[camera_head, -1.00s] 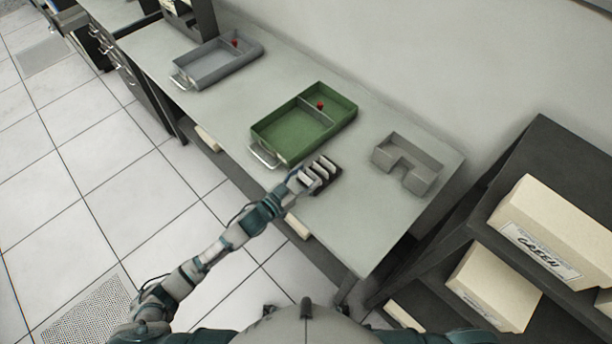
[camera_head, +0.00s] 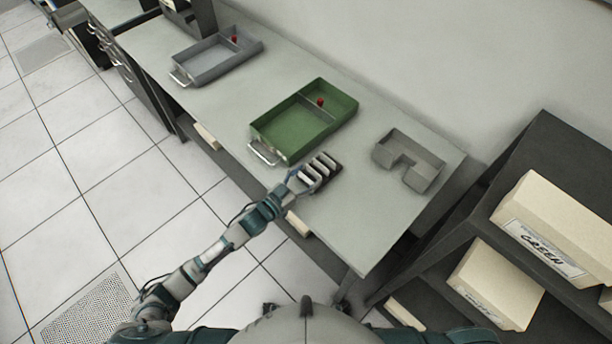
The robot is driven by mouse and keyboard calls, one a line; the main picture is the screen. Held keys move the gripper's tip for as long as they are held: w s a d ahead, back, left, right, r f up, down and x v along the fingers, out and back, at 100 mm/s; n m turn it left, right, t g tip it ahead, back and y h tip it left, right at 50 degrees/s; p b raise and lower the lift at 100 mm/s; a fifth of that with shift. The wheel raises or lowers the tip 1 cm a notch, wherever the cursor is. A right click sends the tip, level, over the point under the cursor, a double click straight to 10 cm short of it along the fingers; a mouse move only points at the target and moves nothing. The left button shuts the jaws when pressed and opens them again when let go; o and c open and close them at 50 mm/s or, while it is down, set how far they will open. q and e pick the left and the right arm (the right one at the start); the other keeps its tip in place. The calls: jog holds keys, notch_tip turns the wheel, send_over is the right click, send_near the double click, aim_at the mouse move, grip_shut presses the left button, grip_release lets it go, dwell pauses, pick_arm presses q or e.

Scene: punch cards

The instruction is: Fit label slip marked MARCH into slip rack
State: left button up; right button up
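My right gripper is not in view.
A grey tray (camera_head: 207,69) is farther left. A grey notched block (camera_head: 421,176) stands to the right. Dark shelves (camera_head: 539,140) with boxes are at the right. The table front is clear.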

pick_arm(q)
jog(key=shift+o, duration=1.4)
jog(key=v, duration=1.2)
